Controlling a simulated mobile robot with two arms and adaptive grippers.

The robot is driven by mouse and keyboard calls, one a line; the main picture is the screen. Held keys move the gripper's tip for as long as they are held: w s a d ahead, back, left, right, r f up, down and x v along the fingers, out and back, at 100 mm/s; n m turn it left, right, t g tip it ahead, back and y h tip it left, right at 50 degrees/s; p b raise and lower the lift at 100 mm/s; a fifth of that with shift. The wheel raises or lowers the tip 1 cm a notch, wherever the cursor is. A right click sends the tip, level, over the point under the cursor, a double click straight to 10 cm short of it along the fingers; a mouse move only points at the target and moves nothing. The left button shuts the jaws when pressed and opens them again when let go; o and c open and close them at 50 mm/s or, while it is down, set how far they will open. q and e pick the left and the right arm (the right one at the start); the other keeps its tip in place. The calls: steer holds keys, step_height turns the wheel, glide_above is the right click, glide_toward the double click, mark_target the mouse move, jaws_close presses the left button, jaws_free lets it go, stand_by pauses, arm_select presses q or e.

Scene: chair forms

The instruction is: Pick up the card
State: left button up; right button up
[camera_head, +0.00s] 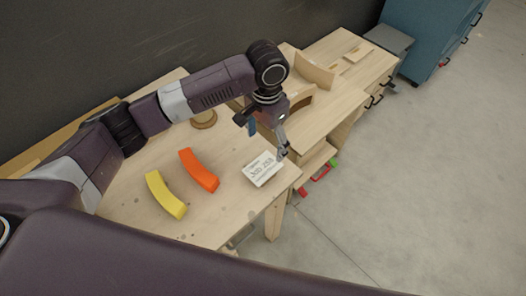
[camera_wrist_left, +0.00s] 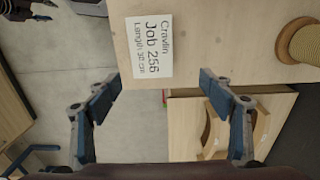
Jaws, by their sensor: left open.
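The card (camera_head: 263,168) is white with dark printed text and lies flat near the right front corner of the wooden table (camera_head: 225,225). In the left wrist view the card (camera_wrist_left: 149,47) reads "Cravlin Job 256" with a length line below. My left gripper (camera_head: 283,152) is above the table's edge, beside the card's right side in the head view. In the left wrist view my left gripper (camera_wrist_left: 160,88) is open, its two blue-padded fingers wide apart with nothing between the pads. The card is ahead of the fingertips there. My right gripper is not in view.
An orange curved block (camera_head: 199,170) and a yellow curved block (camera_head: 165,195) lie left of the card. A twine spool (camera_wrist_left: 299,42) stands on the table. A second wooden bench (camera_head: 325,95) with curved wooden forms adjoins behind. Open floor (camera_head: 420,190) lies to the right.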

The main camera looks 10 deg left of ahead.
mark_target(267, 164)
arm_select(q)
steer(key=s+f+p, duration=0.1)
steer(key=s+f, duration=0.1)
steer(key=f, duration=0.1)
steer(key=shift+s+d+f+p, duration=0.1)
steer(key=shift+d+f+p, duration=0.1)
steer(key=shift+d+p, duration=0.2)
steer(key=f, duration=0.2)
steer(key=shift+w+a+f, duration=0.1)
steer(key=shift+w+f, duration=0.2)
steer(key=shift+f, duration=0.15)
steer(key=shift+s+f+p, duration=0.1)
steer(key=shift+f+p, duration=0.05)
steer(key=shift+p, duration=0.2)
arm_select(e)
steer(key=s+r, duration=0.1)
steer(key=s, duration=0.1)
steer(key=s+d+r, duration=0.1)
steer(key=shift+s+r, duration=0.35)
arm_select(q)
steer(key=shift+f, duration=0.1)
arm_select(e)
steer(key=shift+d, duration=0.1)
arm_select(q)
steer(key=shift+c, duration=0.3)
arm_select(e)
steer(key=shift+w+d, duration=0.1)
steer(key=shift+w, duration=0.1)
